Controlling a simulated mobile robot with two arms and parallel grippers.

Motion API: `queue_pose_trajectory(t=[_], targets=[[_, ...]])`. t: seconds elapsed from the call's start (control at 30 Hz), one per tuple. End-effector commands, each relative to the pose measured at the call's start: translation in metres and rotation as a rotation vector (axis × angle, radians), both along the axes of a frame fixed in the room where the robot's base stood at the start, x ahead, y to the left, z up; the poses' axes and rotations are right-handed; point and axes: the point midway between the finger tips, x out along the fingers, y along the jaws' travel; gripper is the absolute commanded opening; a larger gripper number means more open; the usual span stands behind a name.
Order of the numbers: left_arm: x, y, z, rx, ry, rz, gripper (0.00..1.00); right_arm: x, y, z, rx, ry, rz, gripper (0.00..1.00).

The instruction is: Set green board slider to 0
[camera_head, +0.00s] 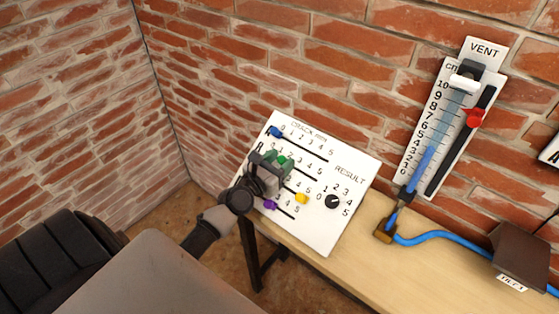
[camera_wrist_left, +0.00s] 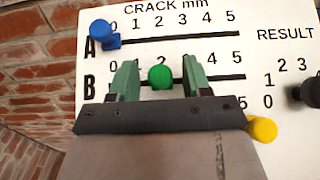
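The white board carries slider rows marked with numbers 0 to 5. The green slider knob (camera_wrist_left: 160,77) sits on row B, at about the 2 mark in the left wrist view. It also shows in the head view (camera_head: 282,160). My left gripper (camera_wrist_left: 160,80) is open, with one green finger on each side of the green knob and a gap on both sides. In the head view the gripper (camera_head: 273,161) is in front of the board and hides part of rows B and below.
A blue knob (camera_wrist_left: 104,34) sits near 0 on row A. A yellow knob (camera_head: 301,198) and a purple knob (camera_head: 270,204) are lower on the board. A black RESULT dial (camera_head: 332,202) is at the right. A vent gauge (camera_head: 446,125) hangs on the brick wall.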

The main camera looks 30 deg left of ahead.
Motion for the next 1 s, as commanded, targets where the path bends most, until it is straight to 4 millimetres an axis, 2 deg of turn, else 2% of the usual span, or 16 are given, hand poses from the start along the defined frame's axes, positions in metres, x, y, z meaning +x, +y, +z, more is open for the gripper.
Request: queue_pose_trajectory(t=[0.03, 0.3, 0.53, 0.8, 1.0], targets=[[0.0, 0.0, 0.0, 0.0, 0.0, 0.0, 0.41, 0.0, 0.0, 0.0, 0.0, 0.0, 0.0, 0.43], [0.0, 0.0, 0.0, 0.0, 0.0, 0.0, 0.0, 0.0, 0.0, 0.0, 0.0, 0.0, 0.0, 0.43], [0.0, 0.006, -0.002, 0.002, 0.0, 0.001, 0.0, 0.0, 0.0, -0.005, 0.0, 0.0, 0.0, 0.43], [0.004, 0.058, -0.005, 0.004, 0.001, 0.002, 0.0, 0.0, 0.0, -0.034, 0.0, 0.0, 0.0, 0.43], [0.005, 0.069, -0.001, 0.0, 0.001, 0.001, 0.0, 0.0, 0.001, -0.036, 0.002, 0.0, -0.001, 0.43]])
